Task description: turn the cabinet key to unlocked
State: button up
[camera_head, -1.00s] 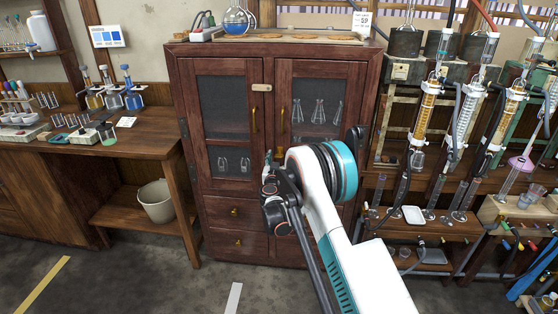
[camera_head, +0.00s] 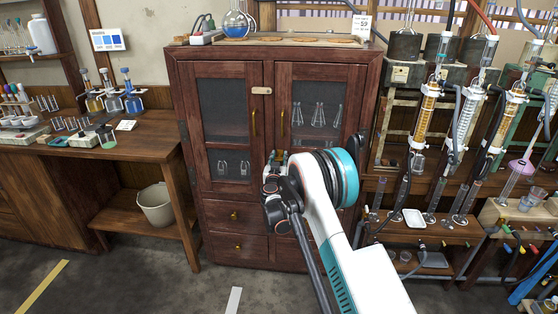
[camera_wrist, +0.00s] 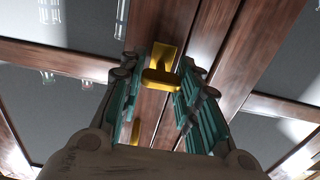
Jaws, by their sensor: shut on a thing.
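The dark red wooden cabinet (camera_head: 220,202) stands upright with both glazed doors closed. A brass key (camera_wrist: 160,80) sits in front of a brass plate on the door woodwork in the wrist view. My gripper (camera_wrist: 160,88) has its teal fingers on either side of the key and is shut on it. The key's bow lies roughly crosswise in that picture. In the head view my gripper (camera_head: 274,163) is at the cabinet front near the door seam, and my arm largely hides the key.
Brass door handles (camera_head: 254,123) flank the seam. A flask (camera_head: 236,22) stands on the cabinet top. A bench (camera_head: 130,150) with a bucket (camera_head: 156,202) is at left. Glass columns (camera_head: 424,115) and a low shelf stand close at right. The floor in front is partly clear.

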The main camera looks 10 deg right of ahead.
jog(key=n, duration=0.4)
jog(key=shift+a, duration=0.1)
jog(key=n, duration=0.4)
jog(key=shift+f+n, duration=0.1)
jog(key=shift+n, duration=0.2)
jog(key=n, duration=0.4)
jog(key=shift+a+n, duration=0.1)
jog(key=shift+n, duration=0.2)
jog(key=shift+f+n, duration=0.1)
jog(key=shift+n, duration=2.1)
jog(key=o, duration=1.1)
